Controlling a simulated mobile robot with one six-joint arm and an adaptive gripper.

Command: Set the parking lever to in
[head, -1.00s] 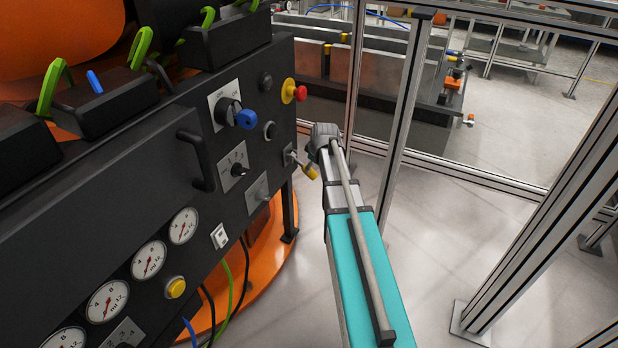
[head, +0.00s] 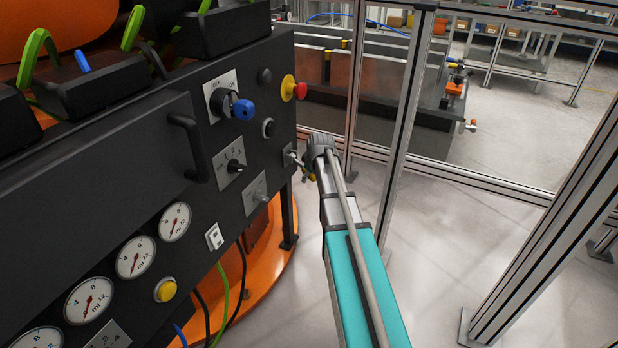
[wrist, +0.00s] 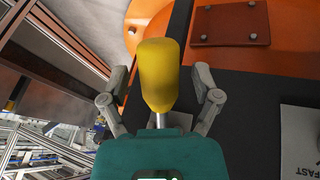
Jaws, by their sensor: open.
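The parking lever appears to be the lever with the yellow handle (wrist: 160,78) at the right end of the dark panel. In the wrist view it stands between the fingers of my gripper (wrist: 161,84), its metal stem running down behind the teal gripper body. My gripper is open, with one finger on each side of the handle and visible gaps. In the head view my gripper (head: 316,160) is at the panel's right edge and covers most of the lever; only a bit of yellow (head: 310,177) shows. The lever's mounting plate (head: 289,156) is partly visible.
The dark panel (head: 150,215) also carries a blue knob (head: 243,110), a red emergency button (head: 300,90), a black handle (head: 189,148) and several gauges. An aluminium-framed fence (head: 400,120) stands to the right. Open floor (head: 430,270) lies between them.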

